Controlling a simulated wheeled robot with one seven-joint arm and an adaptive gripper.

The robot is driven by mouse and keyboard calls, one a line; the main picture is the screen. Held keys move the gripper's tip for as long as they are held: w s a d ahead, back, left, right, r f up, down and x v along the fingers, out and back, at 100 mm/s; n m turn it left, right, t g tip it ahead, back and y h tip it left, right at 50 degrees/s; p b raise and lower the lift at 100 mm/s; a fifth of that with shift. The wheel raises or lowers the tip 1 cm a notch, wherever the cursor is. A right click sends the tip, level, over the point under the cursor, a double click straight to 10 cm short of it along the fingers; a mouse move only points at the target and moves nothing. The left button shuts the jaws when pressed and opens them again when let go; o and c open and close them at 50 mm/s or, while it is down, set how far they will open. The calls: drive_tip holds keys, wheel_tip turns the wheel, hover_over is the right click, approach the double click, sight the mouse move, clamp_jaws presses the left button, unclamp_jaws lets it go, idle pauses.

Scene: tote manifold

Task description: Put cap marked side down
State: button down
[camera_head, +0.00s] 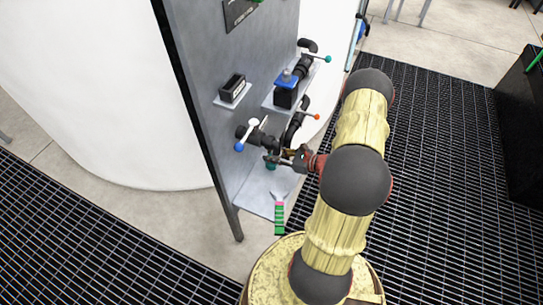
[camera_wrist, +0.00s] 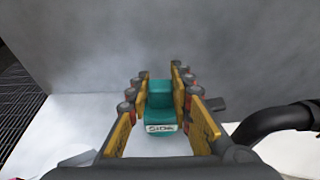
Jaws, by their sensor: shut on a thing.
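The cap is a teal, stepped block. In the wrist view the cap (camera_wrist: 160,100) sits between the yellow finger pads, and a white label with dark letters shows on its near, lower part, facing the camera. My gripper (camera_wrist: 160,92) is shut on it. In the head view a bit of the teal cap (camera_head: 271,166) shows below my gripper (camera_head: 277,157), low in front of the grey panel, above the lower shelf (camera_head: 255,190). I cannot tell if the cap touches the shelf. Its far side and underside are hidden.
Black pipes with a white-and-blue handle (camera_head: 247,135) and an orange-tipped handle (camera_head: 312,116) are close behind my gripper. A blue-topped black block (camera_head: 287,90) and a small black block (camera_head: 233,87) sit on upper ledges. A green-handled scraper-like tool (camera_head: 279,215) lies at the shelf's front edge.

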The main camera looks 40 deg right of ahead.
drive_tip(key=c, duration=1.7)
unclamp_jaws()
drive_tip(key=shift+f, duration=0.15)
drive_tip(key=shift+o, duration=0.6)
drive_tip(key=shift+r, duration=0.2)
drive_tip(key=p+v, duration=0.4)
drive_tip(key=v, duration=0.8)
